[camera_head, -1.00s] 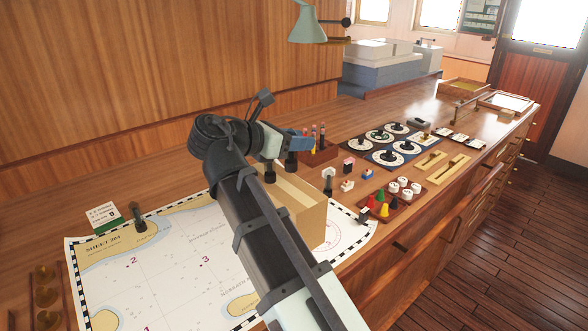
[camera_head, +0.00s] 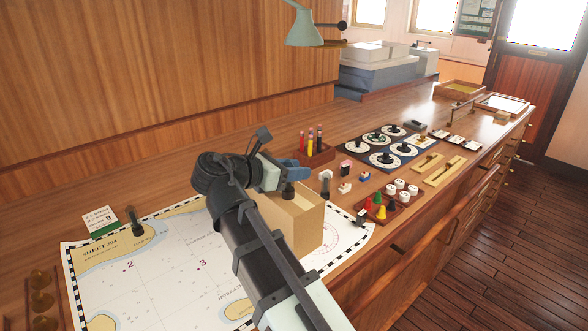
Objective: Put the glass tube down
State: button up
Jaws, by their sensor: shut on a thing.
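My gripper (camera_head: 296,174), with blue fingers, is at the end of my dark arm, above the back right part of a cardboard box (camera_head: 308,228). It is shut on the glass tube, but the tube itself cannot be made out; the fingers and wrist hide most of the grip. A short dark stub shows just below the gripper, over the box top. I cannot tell whether it belongs to the tube or touches the box. A wooden rack (camera_head: 318,154) with several coloured upright pieces stands just behind the gripper.
The box stands on a chart (camera_head: 165,275). A dark cylinder (camera_head: 325,184) and small blocks (camera_head: 346,168) are right of the gripper. Farther right are dial plates (camera_head: 384,159) and a tray of coloured pegs (camera_head: 378,212). A green lamp (camera_head: 303,28) hangs above. Bare counter lies left of the rack.

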jog(key=o, duration=1)
jog(key=shift+o, duration=0.2)
jog(key=shift+r, duration=0.15)
jog(key=v, duration=1.2)
